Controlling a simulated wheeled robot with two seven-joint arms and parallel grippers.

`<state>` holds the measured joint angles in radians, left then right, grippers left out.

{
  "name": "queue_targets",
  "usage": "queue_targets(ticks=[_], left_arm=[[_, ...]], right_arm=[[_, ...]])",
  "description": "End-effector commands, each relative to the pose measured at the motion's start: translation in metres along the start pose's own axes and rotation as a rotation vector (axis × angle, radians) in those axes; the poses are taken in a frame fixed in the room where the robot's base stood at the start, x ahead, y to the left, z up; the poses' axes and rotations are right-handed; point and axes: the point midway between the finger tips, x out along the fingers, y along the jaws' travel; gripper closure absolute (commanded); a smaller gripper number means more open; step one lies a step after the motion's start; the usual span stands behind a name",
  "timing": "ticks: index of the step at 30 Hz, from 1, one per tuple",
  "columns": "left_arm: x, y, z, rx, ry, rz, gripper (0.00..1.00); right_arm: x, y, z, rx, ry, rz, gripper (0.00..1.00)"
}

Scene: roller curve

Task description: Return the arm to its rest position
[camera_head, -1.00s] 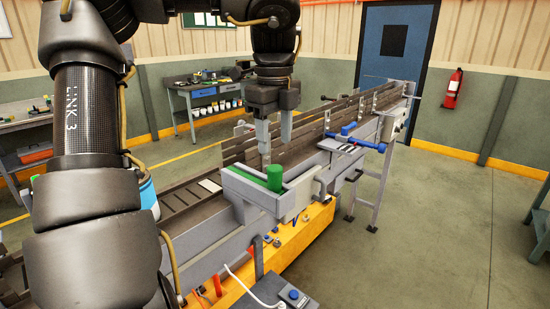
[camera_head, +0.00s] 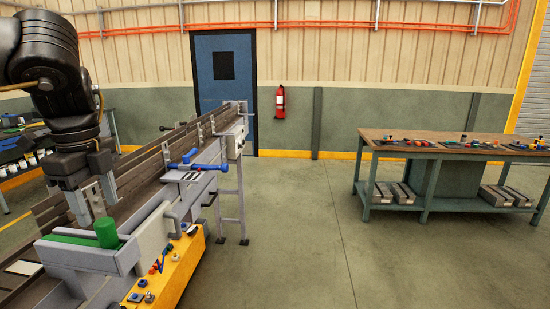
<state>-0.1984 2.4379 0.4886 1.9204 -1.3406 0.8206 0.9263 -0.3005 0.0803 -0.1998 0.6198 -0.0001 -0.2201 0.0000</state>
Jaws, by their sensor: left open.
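My left arm comes in at the upper left. My left gripper (camera_head: 92,205) points down over the near part of the conveyor, just behind a green cylinder (camera_head: 107,232). Its jaws are open, and I see nothing held between them. Whether the gripper touches the tray cannot be told. My right gripper is out of view.
A workbench (camera_head: 450,150) stands at the right. The floor between is clear.

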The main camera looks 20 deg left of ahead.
Motion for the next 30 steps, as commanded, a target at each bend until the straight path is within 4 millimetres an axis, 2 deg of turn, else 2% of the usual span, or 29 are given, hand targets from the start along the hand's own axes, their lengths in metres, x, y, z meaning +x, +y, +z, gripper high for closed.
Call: queue_targets(ticks=[6, 12, 22, 30], left_arm=[[0.034, 0.0, 0.0, 0.002, 0.003, 0.002, 0.47], [0.051, 0.0, 0.0, 0.0, 0.002, 0.0, 0.47], [0.055, 0.0, 0.0, 0.0, 0.001, -0.002, 0.47], [0.05, -0.005, -0.003, 0.013, 0.017, -0.018, 0.47]], right_arm=[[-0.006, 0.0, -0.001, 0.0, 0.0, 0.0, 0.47], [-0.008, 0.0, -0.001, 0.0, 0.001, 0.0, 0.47], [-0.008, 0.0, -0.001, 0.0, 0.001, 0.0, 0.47], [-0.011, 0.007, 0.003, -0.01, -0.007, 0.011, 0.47]])
